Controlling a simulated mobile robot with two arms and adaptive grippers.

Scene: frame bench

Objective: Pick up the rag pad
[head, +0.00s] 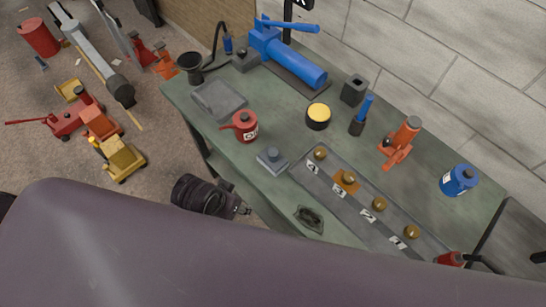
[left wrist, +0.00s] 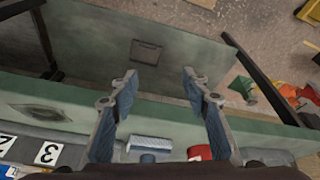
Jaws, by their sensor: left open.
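The rag pad appears to be the blue-grey flat block with a small knob grip (head: 272,160) near the bench's front edge. In the left wrist view a ribbed blue-white block (left wrist: 150,143), apparently the same pad, shows low between my fingers. My left gripper (head: 243,209) is in front of the bench edge, to the lower left of the pad and apart from it. In the left wrist view its fingers (left wrist: 160,78) are spread, with nothing between their tips. My right gripper is not in view.
A grey strip (head: 330,190) with brass knobs and number labels lies to the right. A dark oval piece (head: 310,218) is at the front edge. A grey tray (head: 218,100) is at the left.

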